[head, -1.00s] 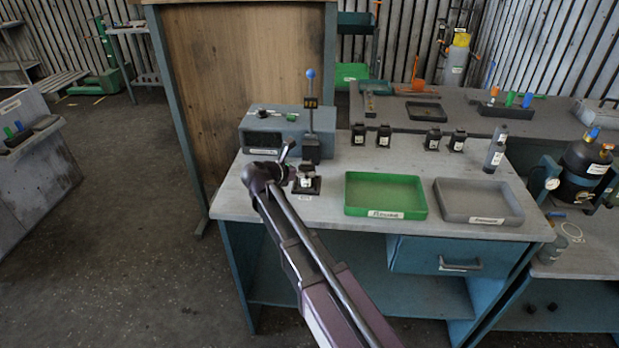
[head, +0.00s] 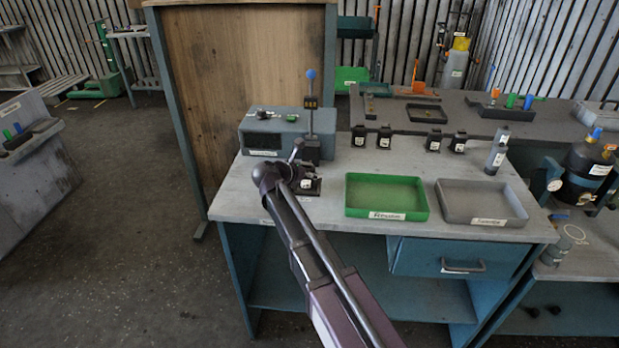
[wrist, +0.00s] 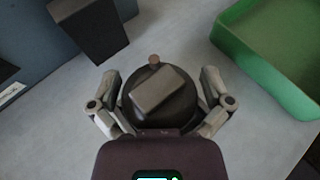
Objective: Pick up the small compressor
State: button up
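A dark round object with a pale grey block on top, which looks like the small compressor (wrist: 160,92), sits on the workbench in the wrist view. In the head view it is the small dark thing (head: 309,185) with a white label, partly hidden behind my gripper. My gripper (head: 293,164) is low over the bench's left part, close to it. In the wrist view the two fingers of my gripper (wrist: 162,78) are spread, one on each side of the object. A firm contact does not show.
A grey box (head: 275,133) and a dark stand with a blue-tipped rod (head: 312,120) are close behind. A green tray (head: 387,214) and a grey tray (head: 481,219) lie to the right. Several small black labelled parts (head: 384,138) stand along the back.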

jog(key=c, duration=1)
jog(key=shift+c, duration=0.2)
jog(key=shift+r, duration=0.1)
notch_tip(320, 180, up, 4)
jog(key=p, duration=0.4)
jog(key=s+a, duration=0.2)
jog(key=s, duration=0.5)
jog(key=s+a+p, duration=0.1)
jog(key=s+a, duration=0.2)
jog(key=s, duration=0.5)
jog(key=shift+r, duration=0.4)
